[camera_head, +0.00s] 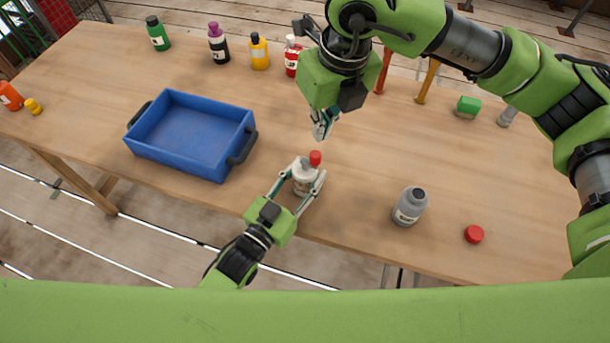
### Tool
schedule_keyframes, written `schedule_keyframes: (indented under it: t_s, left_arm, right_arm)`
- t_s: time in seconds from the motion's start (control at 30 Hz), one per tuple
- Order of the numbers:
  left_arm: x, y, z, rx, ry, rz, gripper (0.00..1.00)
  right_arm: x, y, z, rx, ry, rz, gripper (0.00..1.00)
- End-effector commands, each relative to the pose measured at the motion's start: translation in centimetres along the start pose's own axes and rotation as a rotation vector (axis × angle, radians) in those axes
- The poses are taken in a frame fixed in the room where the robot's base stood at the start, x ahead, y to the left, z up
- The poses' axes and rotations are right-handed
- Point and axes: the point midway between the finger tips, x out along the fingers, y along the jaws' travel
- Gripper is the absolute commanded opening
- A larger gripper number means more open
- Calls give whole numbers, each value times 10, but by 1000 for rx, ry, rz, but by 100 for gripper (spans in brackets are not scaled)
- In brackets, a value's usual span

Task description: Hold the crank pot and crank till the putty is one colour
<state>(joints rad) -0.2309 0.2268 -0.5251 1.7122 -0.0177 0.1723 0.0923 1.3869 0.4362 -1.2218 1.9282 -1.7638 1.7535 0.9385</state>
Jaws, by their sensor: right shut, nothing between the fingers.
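The crank pot (303,185) is a small pale pot with a red knob (315,158) on top, standing near the table's front edge. My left gripper (306,176) reaches in from the front, its two fingers closed around the pot's sides. My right gripper (321,128) is shut and empty, pointing down above and behind the pot, apart from the red knob. The putty inside the pot cannot be seen, so its colour cannot be told.
A blue tray (190,168) with dark handles stands left of the pot. A grey bottle (410,206) and a red cap (474,234) are to the right. Several coloured bottles, including a yellow one (259,52), stand along the back. A green block (468,107) lies back right.

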Motion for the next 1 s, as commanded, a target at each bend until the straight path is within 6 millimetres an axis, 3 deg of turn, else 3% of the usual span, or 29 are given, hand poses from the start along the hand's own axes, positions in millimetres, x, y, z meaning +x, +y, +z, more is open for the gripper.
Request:
schedule_keyframes:
  t_s: [0.2, 0.4, 0.57, 1.0]
  left_arm:
    - [0, 0, 0, 0, 0, 0, 14]
    - [0, 0, 0, 0, 0, 0, 14]
    - [0, 0, 0, 0, 0, 0, 14]
    - [0, 0, 0, 0, 0, 0, 14]
  right_arm:
    - [5, -7, 30, 161, 117, -34, 0]
    - [5, -13, 44, 255, 161, -54, 0]
    - [12, -14, 45, 275, 171, -56, 0]
    - [60, -16, 36, 274, 170, -56, 0]
